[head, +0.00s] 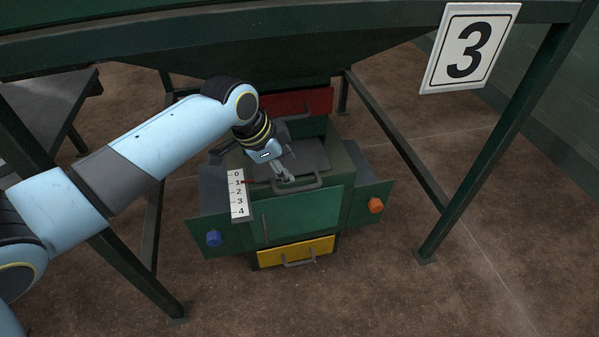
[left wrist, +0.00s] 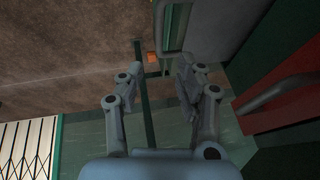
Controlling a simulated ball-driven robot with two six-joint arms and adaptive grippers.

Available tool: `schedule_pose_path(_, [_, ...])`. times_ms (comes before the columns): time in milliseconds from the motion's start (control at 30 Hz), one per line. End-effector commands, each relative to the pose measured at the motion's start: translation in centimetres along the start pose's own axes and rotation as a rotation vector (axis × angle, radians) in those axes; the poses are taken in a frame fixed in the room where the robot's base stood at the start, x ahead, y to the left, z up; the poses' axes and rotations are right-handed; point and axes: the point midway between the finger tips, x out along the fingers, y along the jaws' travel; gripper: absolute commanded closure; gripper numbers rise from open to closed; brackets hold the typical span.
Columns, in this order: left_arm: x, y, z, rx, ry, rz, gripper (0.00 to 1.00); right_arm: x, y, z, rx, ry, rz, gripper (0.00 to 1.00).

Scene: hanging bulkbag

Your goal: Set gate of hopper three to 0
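Hopper three's number sign (head: 470,47) hangs at the upper right in the head view. Below the hopper is a green gate box with a grey sliding plate (head: 304,154) and a bar handle (head: 298,184). A white scale (head: 239,196) numbered 0 to 4 stands at its left; a small red mark shows beside it near 1. My left gripper (head: 285,177) reaches down close to the handle. In the left wrist view its fingers (left wrist: 153,72) are spread and nothing is clasped between them. A bar handle (left wrist: 161,28) shows just beyond the fingertips. My right gripper is not in view.
A red panel (head: 305,102) with a handle is behind the plate, and a yellow panel (head: 294,252) with a handle is below. A blue knob (head: 213,238) and an orange knob (head: 375,205) stick out at the sides. Green frame legs (head: 490,140) stand around the box.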

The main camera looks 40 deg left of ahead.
Motion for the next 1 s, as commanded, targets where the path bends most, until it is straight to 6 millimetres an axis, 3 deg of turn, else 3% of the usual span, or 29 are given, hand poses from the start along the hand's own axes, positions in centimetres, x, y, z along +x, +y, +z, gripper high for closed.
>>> schedule_pose_path(300, [6.8,0.2,0.2,-0.005,0.0,0.003,0.64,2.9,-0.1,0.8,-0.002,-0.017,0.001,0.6])
schedule_pose_path(500, [9.4,0.2,0.1,-0.004,0.001,0.002,0.64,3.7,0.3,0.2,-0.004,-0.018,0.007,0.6])
schedule_pose_path(867, [9.9,0.1,-0.1,-0.004,0.003,0.0,0.64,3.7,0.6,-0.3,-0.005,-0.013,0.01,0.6])
schedule_pose_path(1000, [9.9,0.1,-0.1,-0.004,0.003,0.0,0.78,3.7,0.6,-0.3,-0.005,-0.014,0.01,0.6])
